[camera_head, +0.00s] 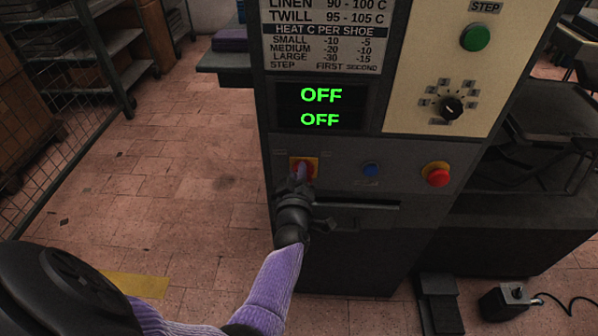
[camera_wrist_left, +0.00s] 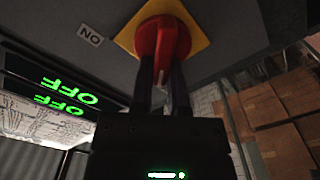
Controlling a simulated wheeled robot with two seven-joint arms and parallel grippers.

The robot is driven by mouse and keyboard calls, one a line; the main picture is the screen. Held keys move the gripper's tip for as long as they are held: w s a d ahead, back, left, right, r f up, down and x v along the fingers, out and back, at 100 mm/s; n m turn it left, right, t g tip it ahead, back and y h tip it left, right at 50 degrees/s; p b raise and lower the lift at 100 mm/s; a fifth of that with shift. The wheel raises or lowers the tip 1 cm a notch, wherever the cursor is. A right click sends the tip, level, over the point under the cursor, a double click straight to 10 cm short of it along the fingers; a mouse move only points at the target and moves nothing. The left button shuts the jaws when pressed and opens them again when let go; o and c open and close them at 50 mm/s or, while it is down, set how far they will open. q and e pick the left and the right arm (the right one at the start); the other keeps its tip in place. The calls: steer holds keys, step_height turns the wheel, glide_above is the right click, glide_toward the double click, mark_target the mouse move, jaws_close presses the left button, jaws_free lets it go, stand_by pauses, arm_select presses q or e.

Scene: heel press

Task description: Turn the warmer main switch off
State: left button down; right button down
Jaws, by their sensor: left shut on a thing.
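The warmer main switch is a red rotary handle on a yellow plate (camera_head: 313,161) on the left of the machine's lower panel. In the left wrist view the red handle (camera_wrist_left: 160,40) sits between the two dark fingers. My left gripper (camera_head: 300,176) is shut on this handle, and its wrist partly hides the switch in the head view. The display (camera_head: 321,107) shows OFF on both green lines; it also shows in the left wrist view (camera_wrist_left: 62,92). My right gripper is not in view.
A blue button (camera_head: 371,170) and a red button on yellow (camera_head: 437,174) lie right of the switch. A dark handle bar (camera_head: 357,205) runs below. A green button (camera_head: 475,37) and a black dial (camera_head: 451,107) are higher.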

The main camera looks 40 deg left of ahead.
arm_select(q)
steer(key=shift+f+n, duration=0.15)
steer(key=shift+n, duration=0.45)
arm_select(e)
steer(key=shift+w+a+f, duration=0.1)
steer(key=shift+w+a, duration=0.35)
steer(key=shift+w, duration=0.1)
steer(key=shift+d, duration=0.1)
arm_select(q)
steer(key=c, duration=0.6)
jaws_free()
steer(key=shift+s, duration=0.1)
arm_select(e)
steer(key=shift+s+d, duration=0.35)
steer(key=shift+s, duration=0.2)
